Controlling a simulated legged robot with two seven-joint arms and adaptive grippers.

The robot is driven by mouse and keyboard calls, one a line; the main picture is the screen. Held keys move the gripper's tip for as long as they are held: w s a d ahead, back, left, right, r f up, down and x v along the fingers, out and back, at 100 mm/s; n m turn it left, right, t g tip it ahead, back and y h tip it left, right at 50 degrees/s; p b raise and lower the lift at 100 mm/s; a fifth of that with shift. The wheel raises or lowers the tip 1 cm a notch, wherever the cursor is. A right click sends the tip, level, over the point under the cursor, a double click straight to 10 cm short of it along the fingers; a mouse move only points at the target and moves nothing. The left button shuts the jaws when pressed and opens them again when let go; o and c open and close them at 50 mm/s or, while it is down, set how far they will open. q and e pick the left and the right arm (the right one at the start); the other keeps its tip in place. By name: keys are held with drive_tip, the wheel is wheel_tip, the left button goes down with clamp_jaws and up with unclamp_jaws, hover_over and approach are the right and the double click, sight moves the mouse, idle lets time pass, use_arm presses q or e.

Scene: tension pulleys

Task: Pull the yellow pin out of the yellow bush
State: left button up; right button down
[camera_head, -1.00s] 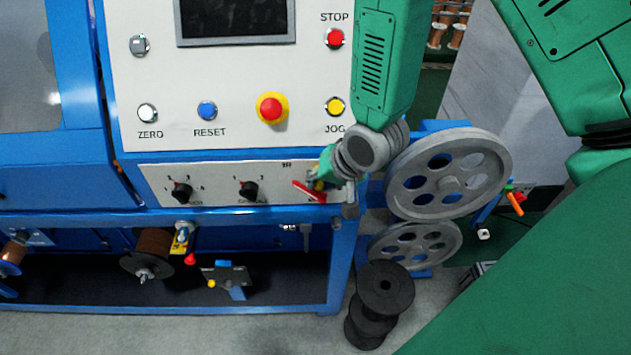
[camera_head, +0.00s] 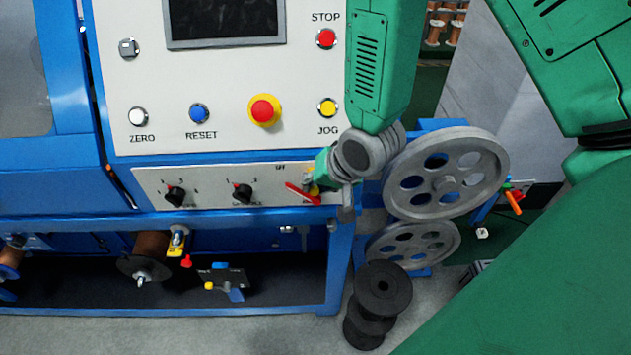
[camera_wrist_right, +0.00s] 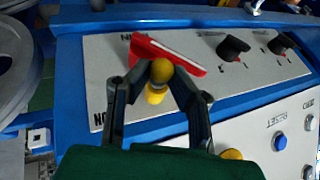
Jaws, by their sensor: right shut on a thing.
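My right gripper (camera_wrist_right: 160,76) reaches in from the bottom of the right wrist view, its two fingers closed around the round yellow head of the yellow pin (camera_wrist_right: 161,69). A short yellow cylinder, seemingly the yellow bush (camera_wrist_right: 155,95), shows beside the head between the fingers. I cannot tell how deep the pin sits in it. A red lever (camera_wrist_right: 178,55) lies just behind the fingertips, against the light grey panel. In the head view the right gripper (camera_head: 316,180) is at the panel's right end, by the red lever (camera_head: 302,194); its fingers partly hide the yellow parts. My left gripper is out of view.
Two black rotary knobs (camera_head: 242,193) (camera_head: 174,197) sit left of the lever on the panel (camera_head: 210,182). Above are buttons, including a red stop on yellow (camera_head: 264,111). Grey pulleys (camera_head: 446,172) (camera_head: 412,246) stand close to the right, with black spools (camera_head: 381,290) below.

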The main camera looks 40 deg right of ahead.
drive_tip(key=shift+s+a, duration=0.4)
drive_tip(key=shift+a, duration=0.05)
drive_tip(key=shift+s, duration=0.35)
drive_tip(key=shift+s+a, duration=0.4)
drive_tip(key=shift+s, duration=0.1)
idle(0.4)
drive_tip(key=shift+s+a, duration=0.15)
drive_tip(key=shift+s, duration=0.1)
drive_tip(key=shift+s, duration=0.1)
drive_tip(key=shift+s+a+p, duration=0.15)
drive_tip(key=shift+s+a, duration=0.4)
drive_tip(key=shift+s, duration=0.25)
drive_tip(key=shift+s+a+p, duration=0.15)
drive_tip(key=shift+s+a, duration=0.35)
drive_tip(key=shift+s, duration=0.3)
